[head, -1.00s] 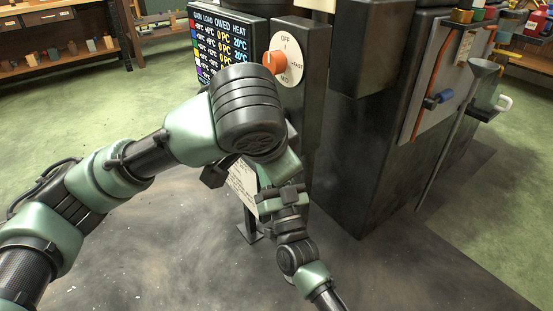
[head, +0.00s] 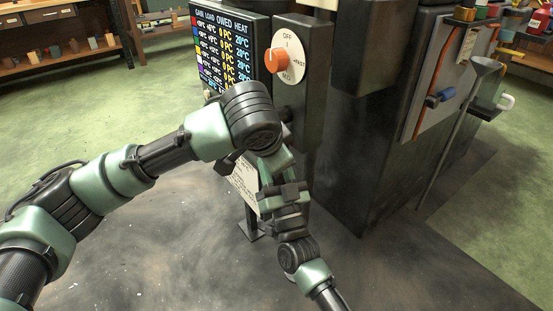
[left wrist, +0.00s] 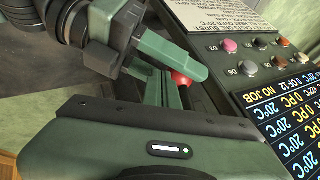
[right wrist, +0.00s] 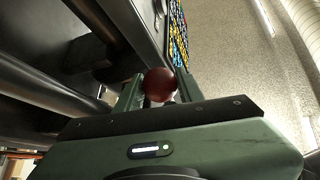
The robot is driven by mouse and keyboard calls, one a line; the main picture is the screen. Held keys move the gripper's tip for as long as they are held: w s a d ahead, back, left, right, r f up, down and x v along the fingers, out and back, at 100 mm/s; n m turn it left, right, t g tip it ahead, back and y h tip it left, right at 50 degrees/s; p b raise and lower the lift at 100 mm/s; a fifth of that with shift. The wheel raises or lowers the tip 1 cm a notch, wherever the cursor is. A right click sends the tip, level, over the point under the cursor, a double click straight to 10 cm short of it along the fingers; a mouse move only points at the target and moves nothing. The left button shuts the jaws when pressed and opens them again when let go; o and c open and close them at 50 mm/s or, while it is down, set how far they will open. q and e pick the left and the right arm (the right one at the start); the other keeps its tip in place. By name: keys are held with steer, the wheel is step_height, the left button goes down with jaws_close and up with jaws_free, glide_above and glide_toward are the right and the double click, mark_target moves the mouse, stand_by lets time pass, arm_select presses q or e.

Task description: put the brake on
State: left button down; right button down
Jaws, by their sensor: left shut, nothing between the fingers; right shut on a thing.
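A dark red ball knob (right wrist: 159,84) sits between the fingers of my right gripper (right wrist: 152,92) in the right wrist view. My right gripper is shut on it. The red knob (left wrist: 181,78) also shows in the left wrist view, partly covered by a green finger of my right gripper. My left gripper (left wrist: 171,92) is shut and empty, with its fingers close to the knob; I cannot tell whether they touch it.
A black panel (head: 315,85) bears a white dial with an orange pointer (head: 276,61), beside a lit display board (head: 222,50). Coloured buttons (left wrist: 230,46) line the board's edge in the left wrist view. A large dark machine (head: 385,150) stands to the right.

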steer(key=shift+s+a+r, duration=0.1)
steer(key=shift+s+a, duration=0.05)
steer(key=shift+s, duration=0.05)
steer(key=c, duration=1.3)
jaws_free()
steer(key=o, duration=0.4)
steer(key=shift+w, duration=0.15)
arm_select(q)
steer(key=shift+w+a, duration=0.35)
steer(key=shift+w, duration=0.35)
arm_select(e)
steer(key=shift+f, duration=0.2)
